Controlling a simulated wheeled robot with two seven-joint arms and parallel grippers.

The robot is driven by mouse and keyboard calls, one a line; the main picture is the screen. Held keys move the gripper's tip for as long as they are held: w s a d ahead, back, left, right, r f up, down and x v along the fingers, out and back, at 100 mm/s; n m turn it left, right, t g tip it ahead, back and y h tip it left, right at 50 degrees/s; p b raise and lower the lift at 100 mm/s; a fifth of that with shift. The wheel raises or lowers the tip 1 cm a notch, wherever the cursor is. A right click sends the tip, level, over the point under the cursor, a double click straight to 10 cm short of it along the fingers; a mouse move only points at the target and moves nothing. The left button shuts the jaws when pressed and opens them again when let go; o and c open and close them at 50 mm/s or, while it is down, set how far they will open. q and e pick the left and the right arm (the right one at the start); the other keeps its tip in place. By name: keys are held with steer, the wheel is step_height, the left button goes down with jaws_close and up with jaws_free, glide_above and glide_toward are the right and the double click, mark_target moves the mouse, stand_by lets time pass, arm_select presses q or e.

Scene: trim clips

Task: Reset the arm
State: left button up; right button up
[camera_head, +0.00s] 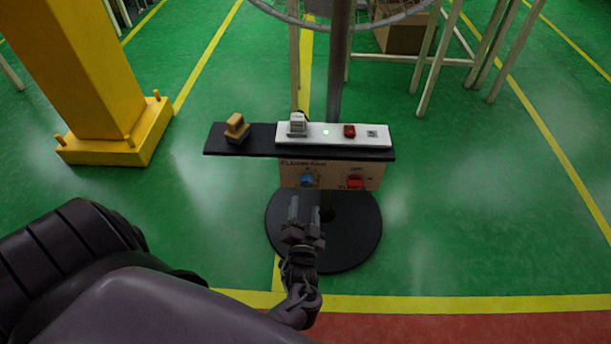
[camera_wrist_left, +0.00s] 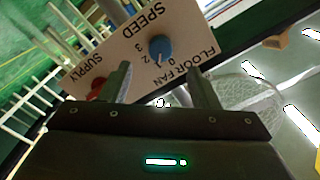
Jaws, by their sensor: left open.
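My left gripper (camera_head: 306,213) is open and empty in the head view, in front of and below the fan's control panel (camera_head: 337,175). The panel carries a blue speed knob (camera_head: 307,180) and a red supply knob (camera_head: 355,181). In the left wrist view the two fingers (camera_wrist_left: 162,88) stand apart below the blue knob (camera_wrist_left: 161,48), with nothing between them. The red knob (camera_wrist_left: 97,88) is partly hidden behind one finger in that view. I cannot tell the exact gap between fingertips and panel. My right gripper is not in view.
A black shelf (camera_head: 258,147) above the panel holds a yellow-and-black block (camera_head: 237,127) and a white strip (camera_head: 350,139) with a red switch (camera_head: 349,131). A round black base (camera_head: 352,230) stands below. A yellow column (camera_head: 90,70) stands at left.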

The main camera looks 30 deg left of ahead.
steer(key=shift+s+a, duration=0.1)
